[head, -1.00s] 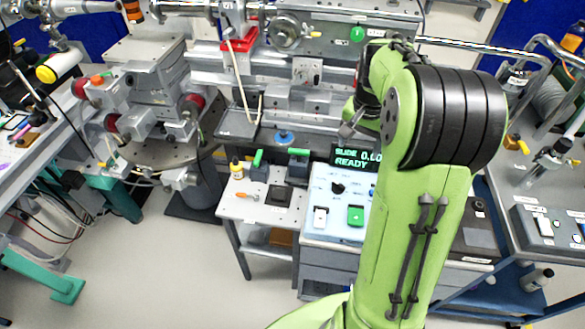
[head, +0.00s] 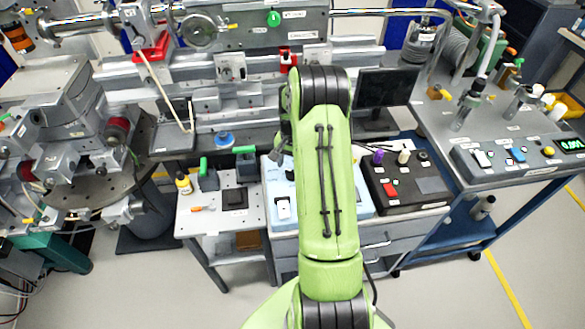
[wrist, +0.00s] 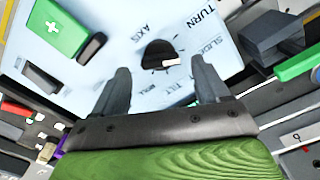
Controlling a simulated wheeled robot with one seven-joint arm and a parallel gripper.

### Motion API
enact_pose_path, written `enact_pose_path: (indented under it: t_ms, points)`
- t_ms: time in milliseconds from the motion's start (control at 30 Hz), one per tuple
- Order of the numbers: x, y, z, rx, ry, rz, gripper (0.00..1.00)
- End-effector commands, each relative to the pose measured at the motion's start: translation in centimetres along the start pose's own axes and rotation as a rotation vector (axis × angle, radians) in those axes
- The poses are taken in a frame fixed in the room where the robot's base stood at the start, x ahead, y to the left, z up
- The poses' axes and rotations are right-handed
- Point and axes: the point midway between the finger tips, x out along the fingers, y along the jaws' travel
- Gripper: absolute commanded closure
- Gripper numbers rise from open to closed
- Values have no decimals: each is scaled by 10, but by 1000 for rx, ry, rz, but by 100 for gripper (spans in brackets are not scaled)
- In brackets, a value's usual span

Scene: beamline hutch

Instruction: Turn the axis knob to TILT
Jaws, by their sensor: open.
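The axis knob (wrist: 158,54) is black with a white mark on its right side, on a light blue panel (wrist: 105,62) in the wrist view. Lettering around it includes SLIDE, TURN and TILT; the mark lies on the side facing SLIDE. My gripper (wrist: 162,82) is open, with its fingers pointing toward the panel on either side below the knob, empty. I cannot tell its height above the panel. In the head view my green arm covers most of the panel (head: 366,208), and the knob is hidden.
A green button (wrist: 58,28) with a white plus stands near the knob.

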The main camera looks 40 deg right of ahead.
Motion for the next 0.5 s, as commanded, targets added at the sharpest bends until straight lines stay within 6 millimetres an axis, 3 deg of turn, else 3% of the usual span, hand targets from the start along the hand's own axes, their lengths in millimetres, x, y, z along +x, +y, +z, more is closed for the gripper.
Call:
enact_pose_path:
  t_ms: [133, 400, 500]
  points:
    - [16, 0, 0, -1, 0, 0, 26]
    - [18, 0, 0, -1, 2, -1, 26]
    - [18, 0, 0, -1, 1, -1, 41]
